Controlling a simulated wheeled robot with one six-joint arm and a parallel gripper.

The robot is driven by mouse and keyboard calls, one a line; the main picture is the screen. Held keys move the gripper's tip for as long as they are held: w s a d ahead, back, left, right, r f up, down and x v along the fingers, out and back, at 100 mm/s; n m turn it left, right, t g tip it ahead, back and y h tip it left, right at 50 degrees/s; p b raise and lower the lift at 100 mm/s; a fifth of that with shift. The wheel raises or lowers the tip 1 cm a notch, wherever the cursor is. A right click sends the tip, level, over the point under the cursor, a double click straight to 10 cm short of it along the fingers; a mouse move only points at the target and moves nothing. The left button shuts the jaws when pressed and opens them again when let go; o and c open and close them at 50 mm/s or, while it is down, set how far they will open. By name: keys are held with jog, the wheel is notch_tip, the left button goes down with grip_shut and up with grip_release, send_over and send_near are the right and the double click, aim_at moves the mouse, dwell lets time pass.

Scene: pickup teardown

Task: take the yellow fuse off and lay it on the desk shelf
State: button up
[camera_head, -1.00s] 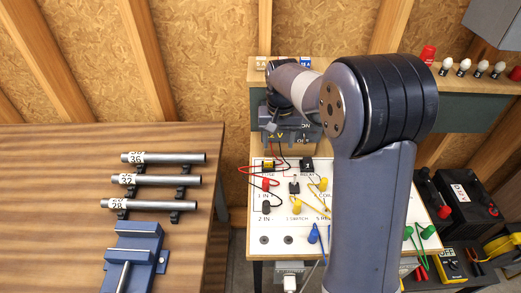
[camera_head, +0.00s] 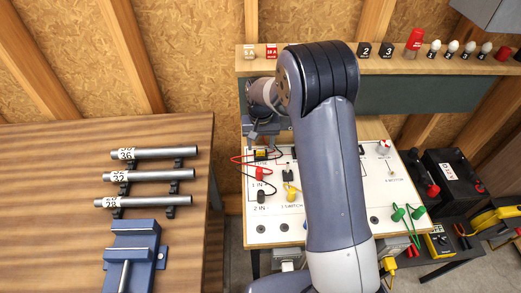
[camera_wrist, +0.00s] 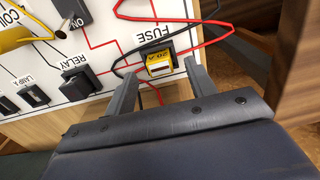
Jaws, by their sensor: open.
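The yellow fuse (camera_wrist: 159,66), marked 20 A, sits in its black holder under the word FUSE on the white circuit board (camera_wrist: 105,62). In the head view the fuse (camera_head: 261,154) shows small near the board's upper left. My gripper (camera_wrist: 160,82) is open, with one finger on each side of the fuse in the wrist view; I cannot tell whether they touch it. In the head view my gripper (camera_head: 262,138) is just above the fuse, partly hidden by my arm. The desk shelf (camera_head: 395,66) runs along the back wall, holding labelled blocks and bulbs.
Red and black wires (camera_wrist: 205,40) loop close beside the fuse. A relay (camera_wrist: 76,85) sits beside it on the board. A wooden bench (camera_head: 60,180) with pipes and a blue vise (camera_head: 135,250) stands left. The shelf carries a red 10 A block (camera_head: 271,52).

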jog(key=shift+f, duration=1.05)
jog(key=c, duration=1)
